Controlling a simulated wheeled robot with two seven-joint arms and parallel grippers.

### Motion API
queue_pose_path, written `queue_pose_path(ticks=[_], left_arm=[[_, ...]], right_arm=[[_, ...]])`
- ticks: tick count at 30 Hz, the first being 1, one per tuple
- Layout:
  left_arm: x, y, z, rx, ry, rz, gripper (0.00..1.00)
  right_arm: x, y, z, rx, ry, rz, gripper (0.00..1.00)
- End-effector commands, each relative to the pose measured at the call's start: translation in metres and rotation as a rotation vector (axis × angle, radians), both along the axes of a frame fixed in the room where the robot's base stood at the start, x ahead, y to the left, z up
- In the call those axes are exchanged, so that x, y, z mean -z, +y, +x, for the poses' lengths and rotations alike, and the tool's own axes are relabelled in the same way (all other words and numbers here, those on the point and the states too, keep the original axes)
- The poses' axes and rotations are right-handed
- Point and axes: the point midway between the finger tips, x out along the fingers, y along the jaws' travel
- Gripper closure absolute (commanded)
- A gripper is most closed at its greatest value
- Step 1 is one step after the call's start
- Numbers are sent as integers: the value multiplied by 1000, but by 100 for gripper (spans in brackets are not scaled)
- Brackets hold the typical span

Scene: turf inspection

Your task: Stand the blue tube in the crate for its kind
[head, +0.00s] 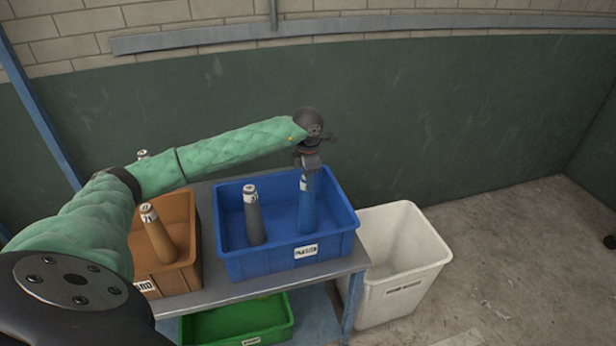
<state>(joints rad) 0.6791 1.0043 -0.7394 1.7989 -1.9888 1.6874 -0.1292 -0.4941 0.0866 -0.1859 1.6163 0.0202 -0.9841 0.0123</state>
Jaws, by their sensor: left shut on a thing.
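The blue tube (307,208) stands nearly upright inside the blue crate (288,266), on its right side. My left gripper (309,168) is above the crate and shut on the top of the tube. The tube's lower end is inside the crate; I cannot tell whether it touches the floor of the crate. A grey tube (254,220) with a white-labelled top stands in the same crate, left of the blue one and apart from it. The blue crate has a white label on its front, too small to read surely. My right gripper is not in view.
An orange-brown crate (180,283) with a brown tube (158,236) stands left on the metal table (270,286), partly behind my left arm. A green crate (236,322) sits below. A white bin (403,262) stands right of the table. Floor farther right is largely clear.

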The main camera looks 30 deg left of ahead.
Motion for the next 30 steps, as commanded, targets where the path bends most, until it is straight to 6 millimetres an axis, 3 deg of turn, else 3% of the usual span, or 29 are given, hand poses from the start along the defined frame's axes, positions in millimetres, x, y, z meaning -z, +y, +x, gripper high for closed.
queue_pose_path(ticks=[11,12,15,27,30], left_arm=[[2,0,0,0,-1,0,98],[1,0,0,0,-1,1,57],[1,0,0,0,-1,1,41],[-1,0,0,0,-1,0,41],[-5,0,1,0,-3,0,41]], right_arm=[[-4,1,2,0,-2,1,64],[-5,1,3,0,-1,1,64],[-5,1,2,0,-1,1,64],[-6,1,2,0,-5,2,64],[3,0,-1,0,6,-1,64]])
